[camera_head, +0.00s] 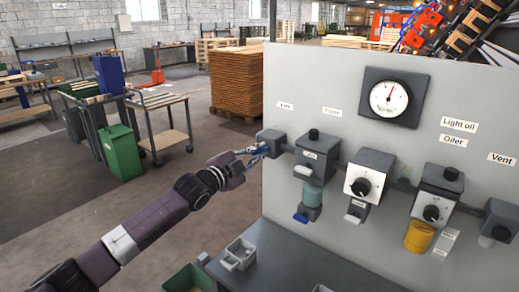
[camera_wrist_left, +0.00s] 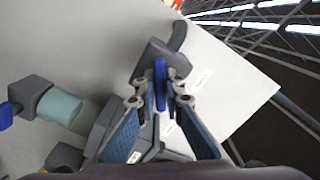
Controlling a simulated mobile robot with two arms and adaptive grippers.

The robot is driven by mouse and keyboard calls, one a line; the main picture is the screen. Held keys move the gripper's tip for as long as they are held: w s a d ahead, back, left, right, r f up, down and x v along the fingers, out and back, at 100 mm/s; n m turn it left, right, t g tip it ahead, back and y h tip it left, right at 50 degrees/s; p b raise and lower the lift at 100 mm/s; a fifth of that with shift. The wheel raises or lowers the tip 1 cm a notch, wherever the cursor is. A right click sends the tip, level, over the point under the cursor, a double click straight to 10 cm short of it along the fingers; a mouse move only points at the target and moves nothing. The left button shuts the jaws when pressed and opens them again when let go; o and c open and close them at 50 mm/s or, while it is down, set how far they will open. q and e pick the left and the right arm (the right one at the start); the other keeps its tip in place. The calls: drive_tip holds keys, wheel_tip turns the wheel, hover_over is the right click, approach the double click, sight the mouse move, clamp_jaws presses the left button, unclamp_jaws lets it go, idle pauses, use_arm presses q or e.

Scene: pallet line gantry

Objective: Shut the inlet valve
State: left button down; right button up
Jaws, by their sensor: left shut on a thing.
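The inlet valve is most likely the dark grey block (camera_head: 270,141) at the left edge of the grey panel; the label above it is too small to read. In the left wrist view the block (camera_wrist_left: 158,58) carries a blue lever (camera_wrist_left: 160,82). My left gripper (camera_head: 262,149) reaches it from the left in the head view. In the wrist view the gripper (camera_wrist_left: 160,100) has its two fingertips closed on either side of the blue lever. The lever lies along the gap between the fingers. The fingers hide part of the valve in the head view. My right gripper is in neither view.
Right of the valve is a filter unit (camera_head: 316,158) with a teal bowl and a blue lever (camera_head: 301,217) below. Regulator (camera_head: 367,178), oiler (camera_head: 437,190) and gauge (camera_head: 391,98) follow on the panel. A grey shelf (camera_head: 290,258) lies below.

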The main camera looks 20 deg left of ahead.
use_arm(q)
drive_tip(key=n, duration=0.5)
drive_tip(key=shift+n+p, duration=0.3)
drive_tip(key=shift+p, duration=0.05)
drive_tip(key=n, duration=0.5)
drive_tip(key=shift+f+n, duration=0.1)
drive_tip(key=shift+n, duration=0.2)
drive_tip(key=c, duration=2)
unclamp_jaws()
drive_tip(key=v, duration=1.2)
